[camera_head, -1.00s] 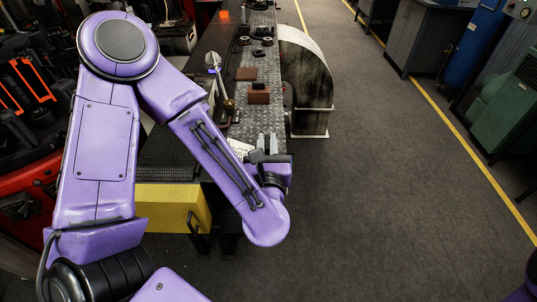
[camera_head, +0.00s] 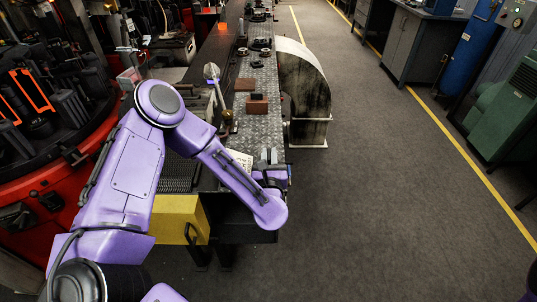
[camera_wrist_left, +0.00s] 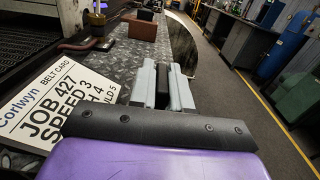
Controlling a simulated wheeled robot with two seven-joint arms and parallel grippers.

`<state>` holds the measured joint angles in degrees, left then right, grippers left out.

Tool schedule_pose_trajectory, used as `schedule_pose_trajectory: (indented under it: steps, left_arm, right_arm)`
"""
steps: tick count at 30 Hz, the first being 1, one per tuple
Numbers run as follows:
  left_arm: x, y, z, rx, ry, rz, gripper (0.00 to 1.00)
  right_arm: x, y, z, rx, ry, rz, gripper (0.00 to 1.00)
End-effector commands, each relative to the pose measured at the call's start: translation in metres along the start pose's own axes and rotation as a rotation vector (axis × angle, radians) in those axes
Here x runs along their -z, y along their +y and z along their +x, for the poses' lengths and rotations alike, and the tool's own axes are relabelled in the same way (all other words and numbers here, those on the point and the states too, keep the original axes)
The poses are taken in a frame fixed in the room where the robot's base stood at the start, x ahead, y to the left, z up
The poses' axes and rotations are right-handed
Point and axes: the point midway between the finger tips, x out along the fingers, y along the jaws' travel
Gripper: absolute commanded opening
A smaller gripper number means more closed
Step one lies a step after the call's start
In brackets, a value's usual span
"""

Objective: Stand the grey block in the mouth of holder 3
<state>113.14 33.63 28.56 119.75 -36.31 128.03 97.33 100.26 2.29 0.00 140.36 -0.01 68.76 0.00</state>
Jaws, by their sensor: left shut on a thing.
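My left gripper (camera_head: 270,158) is over the near end of the metal bench. The left wrist view shows its two light-grey fingers (camera_wrist_left: 166,88) closed on a dark narrow piece (camera_wrist_left: 162,86), which I take to be the grey block; little of it shows between the fingers. On the left, a red round machine (camera_head: 62,180) carries several black upright holders (camera_head: 72,106), one with an orange outline. No number can be read, so I cannot tell which is holder 3. My right gripper is out of view.
A printed belt card (camera_wrist_left: 55,105) lies on the bench (camera_head: 267,75) beside my left gripper. A brown block (camera_head: 257,104) stands farther along. A yellow box (camera_head: 180,218) is at the bench's near end, and a curved metal duct (camera_head: 303,90) on its right. The floor to the right is clear.

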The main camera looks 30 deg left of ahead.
Motion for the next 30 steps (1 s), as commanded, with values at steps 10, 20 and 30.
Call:
schedule_pose_trajectory:
  steps: [10,20,30]
  left_arm:
    - [0.003,0.000,0.000,-0.001,0.000,0.000,0.20]
    - [0.002,0.000,0.000,0.000,0.001,0.001,0.42]
    - [0.006,-0.002,-0.061,0.008,-0.001,0.002,0.42]
  right_arm:
    - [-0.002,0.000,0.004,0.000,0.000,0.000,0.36]
    - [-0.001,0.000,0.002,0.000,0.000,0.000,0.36]
    - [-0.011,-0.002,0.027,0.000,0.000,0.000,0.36]
